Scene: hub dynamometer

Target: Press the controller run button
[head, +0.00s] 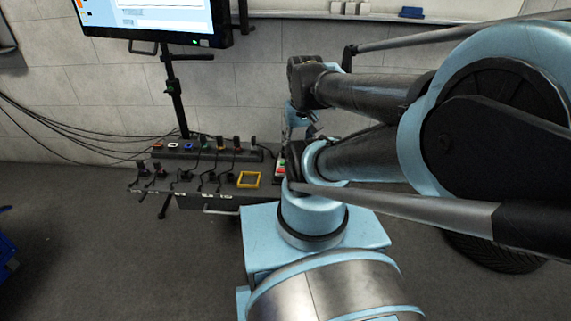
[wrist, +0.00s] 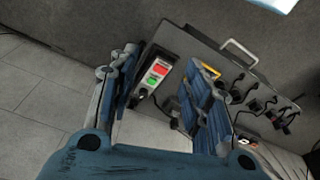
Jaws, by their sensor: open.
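The controller (wrist: 149,88) is a narrow box with a red button (wrist: 161,69) and a green button (wrist: 152,79), plus a dark part at its lower end. In the wrist view it shows between my fingers, closer to the left one. In the head view a small part of the controller (head: 281,168) shows at the right end of the bench, partly hidden by my arm. My gripper (wrist: 163,60) is open, with blue ridged fingers spread apart and nothing between them that I can see held. Whether a finger touches the controller cannot be told.
The dark bench (head: 225,200) carries several cables and plugs and a yellow frame (head: 248,180). A monitor (head: 155,18) stands on a pole behind it. A metal handle (wrist: 240,52) sits on the bench edge. Open floor (head: 90,260) lies at the front left.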

